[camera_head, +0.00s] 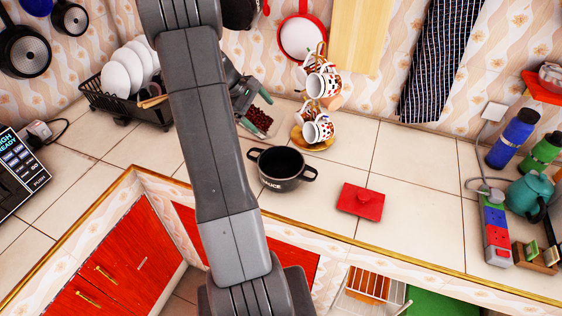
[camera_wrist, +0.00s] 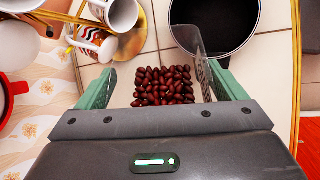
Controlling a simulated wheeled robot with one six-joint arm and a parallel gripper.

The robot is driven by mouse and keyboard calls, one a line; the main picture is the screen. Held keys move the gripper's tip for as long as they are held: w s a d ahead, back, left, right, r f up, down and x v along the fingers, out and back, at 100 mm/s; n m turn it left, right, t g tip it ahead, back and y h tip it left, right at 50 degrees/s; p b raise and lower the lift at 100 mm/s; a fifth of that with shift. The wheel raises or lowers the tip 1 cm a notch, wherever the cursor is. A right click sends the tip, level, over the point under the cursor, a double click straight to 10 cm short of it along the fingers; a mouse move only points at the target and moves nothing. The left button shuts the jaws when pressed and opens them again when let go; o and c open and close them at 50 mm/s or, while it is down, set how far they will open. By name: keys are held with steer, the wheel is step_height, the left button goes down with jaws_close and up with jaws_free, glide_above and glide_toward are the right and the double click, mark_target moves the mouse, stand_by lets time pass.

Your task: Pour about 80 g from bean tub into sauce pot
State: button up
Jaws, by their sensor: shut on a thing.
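The bean tub (camera_head: 258,122) is clear-walled and holds dark red beans. It is behind and left of the pot in the head view, and its beans (camera_wrist: 165,87) fill the middle of the wrist view. My gripper (camera_wrist: 163,82) has its green fingers on either side of the tub and is shut on it. The tub looks about level; I cannot tell whether it touches the counter. The sauce pot (camera_head: 283,168) is black, open, two-handled and lettered on its front. It also shows at the top of the wrist view (camera_wrist: 215,22), apart from the tub, with a dark inside.
A mug tree with patterned mugs (camera_head: 318,130) stands close behind the pot. A red lid-like piece (camera_head: 361,201) lies right of it. A dish rack (camera_head: 125,105) stands at left. Bottles and a power strip (camera_head: 496,230) are at right. Counter between is clear.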

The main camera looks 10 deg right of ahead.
mark_target(276, 131)
steer(key=t+b, duration=0.1)
steer(key=b, duration=0.1)
steer(key=s+d+f+t+y+b, duration=0.1)
steer(key=b, duration=0.2)
steer(key=shift+s+f+m, duration=0.15)
steer(key=shift+s+m, duration=0.1)
steer(key=shift+m, duration=0.05)
steer(key=shift+s+b, duration=0.15)
steer(key=shift+b, duration=0.35)
steer(key=shift+t, duration=0.3)
steer(key=shift+y, duration=0.3)
steer(key=shift+s+d+f+m+t+y+b, duration=0.35)
steer(key=shift+s+t+b, duration=0.35)
steer(key=shift+b, duration=1.2)
steer(key=shift+s+d+r+t+y+b, duration=0.15)
steer(key=shift+s+d+t+y+b, duration=0.1)
steer(key=shift+s+d+t+b, duration=0.25)
steer(key=shift+s+d+r+t+y+b, duration=0.1)
steer(key=shift+s+d+t+y+b, duration=0.15)
steer(key=shift+s+b, duration=0.3)
steer(key=shift+s+d+f+m+t+y+b, duration=0.3)
steer(key=shift+s+f+t+b, duration=0.4)
steer(key=shift+b, duration=0.5)
steer(key=shift+s+d+m+t+y, duration=0.35)
steer(key=shift+s+d+t+y, duration=0.15)
steer(key=shift+s+t, duration=0.35)
stand_by(1.1)
